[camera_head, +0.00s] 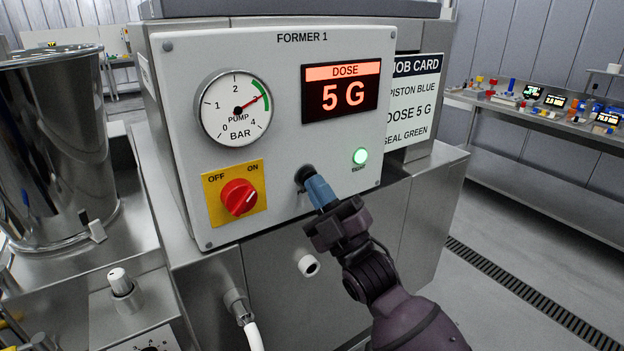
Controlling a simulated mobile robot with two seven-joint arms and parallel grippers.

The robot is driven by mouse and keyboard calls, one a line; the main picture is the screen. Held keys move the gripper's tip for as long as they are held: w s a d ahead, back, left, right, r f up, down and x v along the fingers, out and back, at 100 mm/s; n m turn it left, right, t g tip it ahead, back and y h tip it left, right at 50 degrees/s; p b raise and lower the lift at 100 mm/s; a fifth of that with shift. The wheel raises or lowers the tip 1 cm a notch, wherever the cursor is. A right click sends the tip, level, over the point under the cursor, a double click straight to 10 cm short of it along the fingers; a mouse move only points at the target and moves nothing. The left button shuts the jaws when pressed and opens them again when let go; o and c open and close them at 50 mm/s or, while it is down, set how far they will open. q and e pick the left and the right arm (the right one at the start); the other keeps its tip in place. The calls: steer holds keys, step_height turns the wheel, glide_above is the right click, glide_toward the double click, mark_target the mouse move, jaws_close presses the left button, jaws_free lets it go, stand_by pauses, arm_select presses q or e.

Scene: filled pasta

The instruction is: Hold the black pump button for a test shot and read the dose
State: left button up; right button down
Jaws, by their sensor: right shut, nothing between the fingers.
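The black pump button (301,176) is on the FORMER 1 panel (285,90), partly hidden by my right gripper. My right gripper (318,188) is shut and empty; its blue fingertips are at the button and appear to touch it. I cannot tell how far the button is pressed. The dose display (341,87) reads 5 G in lit red. The pump gauge (236,107) needle points into the green band, near 3 bar. My left gripper is not in view.
The job card (413,100) reads piston blue, dose 5 G, seal green. The red switch (238,197) points toward ON. A steel pot (55,150) stands left. A bench (540,120) with small parts is at the right.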

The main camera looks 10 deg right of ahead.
stand_by(0.7)
steer(key=shift+s, duration=0.1)
steer(key=shift+s+d, duration=0.25)
steer(key=shift+s, duration=0.45)
steer(key=shift+p, duration=0.3)
steer(key=s, duration=0.1)
steer(key=s+d, duration=0.1)
steer(key=s, duration=0.1)
steer(key=s+p, duration=0.1)
steer(key=shift+s+d, duration=0.35)
